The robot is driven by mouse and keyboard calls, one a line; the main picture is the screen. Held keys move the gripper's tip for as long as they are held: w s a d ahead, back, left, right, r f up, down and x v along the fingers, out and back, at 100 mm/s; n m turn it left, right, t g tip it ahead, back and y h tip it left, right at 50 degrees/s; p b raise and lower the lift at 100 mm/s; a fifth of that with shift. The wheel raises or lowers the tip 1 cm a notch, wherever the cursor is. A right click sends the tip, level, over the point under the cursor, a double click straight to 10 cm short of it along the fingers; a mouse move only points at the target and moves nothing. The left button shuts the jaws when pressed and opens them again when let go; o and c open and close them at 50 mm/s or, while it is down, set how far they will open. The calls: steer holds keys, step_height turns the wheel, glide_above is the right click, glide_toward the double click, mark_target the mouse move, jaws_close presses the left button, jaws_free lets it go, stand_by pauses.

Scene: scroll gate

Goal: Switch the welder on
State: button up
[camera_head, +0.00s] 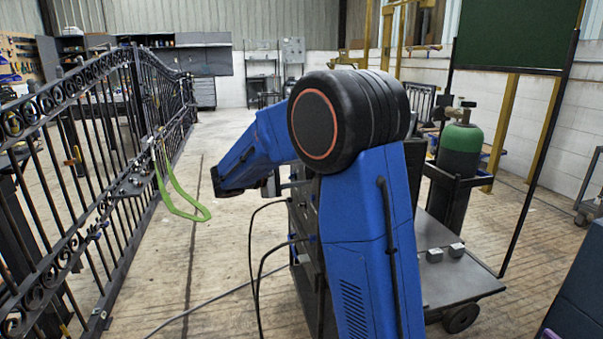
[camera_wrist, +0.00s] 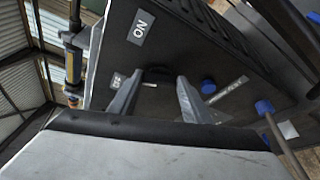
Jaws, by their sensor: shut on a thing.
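The welder (camera_head: 303,222) is a dark box on a cart, largely hidden behind my blue arm in the head view. In the wrist view its dark panel (camera_wrist: 180,50) fills the middle, tilted in the picture, with a white "ON" label (camera_wrist: 139,27) near the top and a smaller light label (camera_wrist: 116,81) lower left. A small black switch (camera_wrist: 158,73) sits on the panel between my fingertips. My gripper (camera_wrist: 157,86) is at the panel, its two grey fingers on either side of the switch and shut on it. The exact contact and the switch's setting are hard to make out.
Blue connectors (camera_wrist: 208,86) and cables are right of the switch. A green-topped gas cylinder (camera_head: 461,148) stands on the cart (camera_head: 465,288). Floor between gate and cart is mostly clear, with cables crossing.

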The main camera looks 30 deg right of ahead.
steer(key=m+h, duration=0.1)
steer(key=m, duration=0.2)
steer(key=f+m+h, duration=0.1)
steer(key=m, duration=0.1)
steer(key=shift+m+t, duration=0.3)
steer(key=shift+m, duration=0.1)
steer(key=m, duration=0.2)
steer(key=m+h, duration=0.1)
steer(key=m, duration=0.1)
steer(key=m+g+h, duration=0.1)
steer(key=m, duration=0.1)
steer(key=shift+w+f, duration=0.1)
steer(key=shift+f, duration=0.2)
steer(key=shift+m+g, duration=0.3)
steer(key=o, duration=1.1)
steer(key=shift+a, duration=0.1)
steer(key=shift+h, duration=0.3)
steer(key=v, duration=1.7)
steer(key=shift+a, duration=0.15)
